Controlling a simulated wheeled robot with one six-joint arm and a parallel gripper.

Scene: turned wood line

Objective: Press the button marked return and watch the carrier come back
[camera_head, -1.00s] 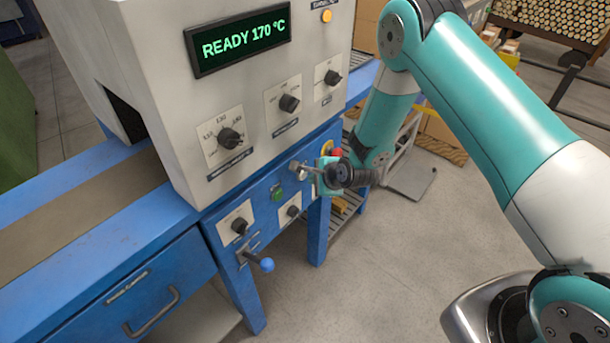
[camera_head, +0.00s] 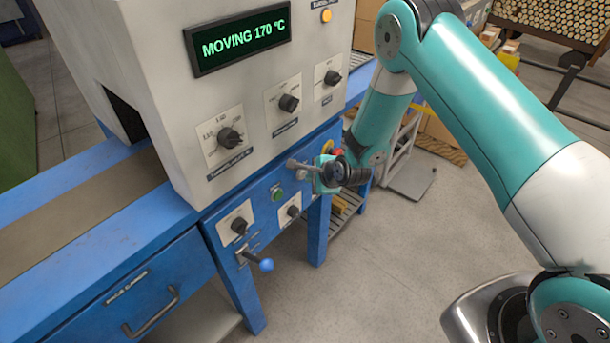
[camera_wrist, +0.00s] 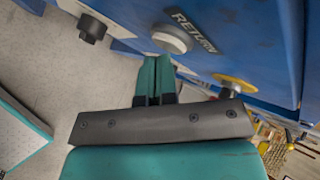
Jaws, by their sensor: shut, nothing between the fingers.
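The return button (camera_wrist: 173,38) is a round pale button on the blue front panel, beside a plate lettered RETURN (camera_wrist: 195,32) in the wrist view. My gripper (camera_wrist: 155,62) is shut and empty, with its fingertips at the button's near edge. They look to be touching it or very close; how far the button is pushed in I cannot tell. In the head view my gripper (camera_head: 306,168) is at the panel, right of a green button (camera_head: 277,194). The display (camera_head: 240,40) reads MOVING 170 °C. I cannot make out the carrier in either view.
A red stop button on a yellow disc (camera_wrist: 235,83) is close to the right of my gripper in the wrist view. Dial knobs (camera_head: 230,138) and a blue-balled lever (camera_head: 266,265) stick out from the machine. The floor in front is clear.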

